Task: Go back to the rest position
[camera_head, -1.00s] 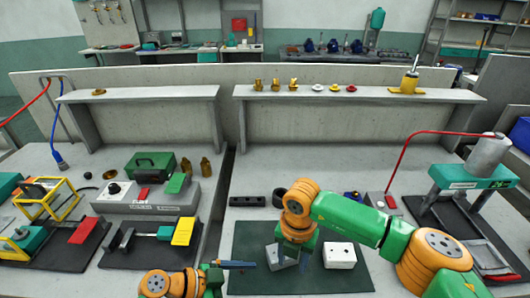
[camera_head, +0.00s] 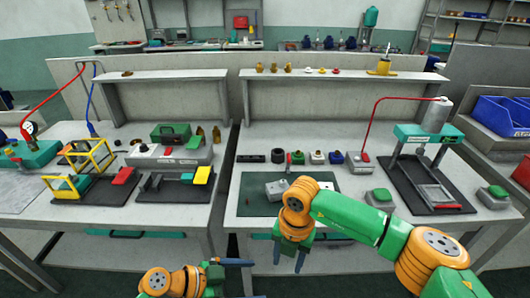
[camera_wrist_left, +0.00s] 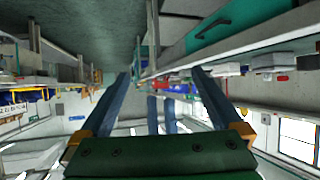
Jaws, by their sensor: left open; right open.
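My right gripper (camera_head: 290,262) hangs pointing down in the head view, open and empty, in front of the workbench's front edge. My left gripper (camera_head: 238,275) shows low in the head view, partly cut off by the bottom edge, with its blue fingers pointing right. In the left wrist view my left gripper (camera_wrist_left: 161,74) is open, its two blue fingers spread with nothing held between them. The workbench (camera_head: 228,215) stands beyond both grippers. On its dark green mat (camera_head: 254,205) sits a grey block (camera_head: 277,189), partly beside my right arm.
A green press stand (camera_head: 428,134) on a black mat is at right, near a green-topped box (camera_head: 493,196). Blue bins (camera_head: 497,115) stand far right. A yellow frame (camera_head: 90,157) and green case (camera_head: 171,134) are on the left bench. Open floor lies before the bench.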

